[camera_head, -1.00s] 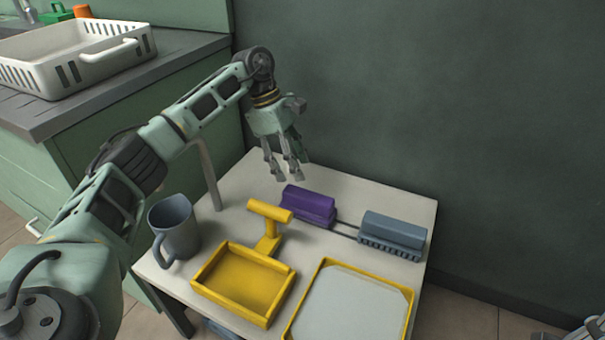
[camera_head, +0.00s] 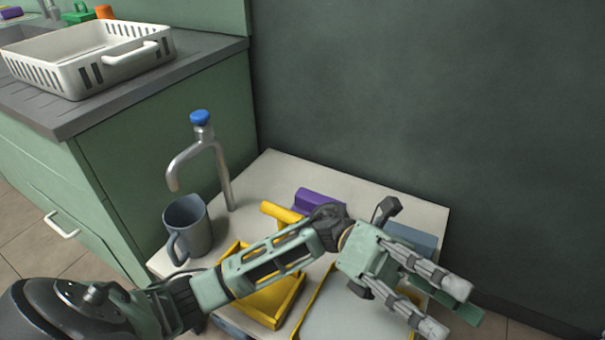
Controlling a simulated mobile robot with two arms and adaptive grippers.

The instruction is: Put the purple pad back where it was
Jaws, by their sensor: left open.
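The purple pad (camera_head: 316,201) sits on the white table towards the back, partly hidden behind my left arm. The blue-grey pad (camera_head: 412,239) is to its right, mostly hidden behind my left gripper. My left gripper (camera_head: 450,307) is open and empty, over the right front part of the table, with its fingers pointing to the lower right. I cannot see whether it touches anything. My right gripper is not in view.
A grey mug (camera_head: 188,228) and a metal tap with a blue knob (camera_head: 201,118) are at the table's left. A yellow tray (camera_head: 262,306) and a yellow-rimmed white tray (camera_head: 345,318) lie under my arm. A white basket (camera_head: 75,76) stands on the counter.

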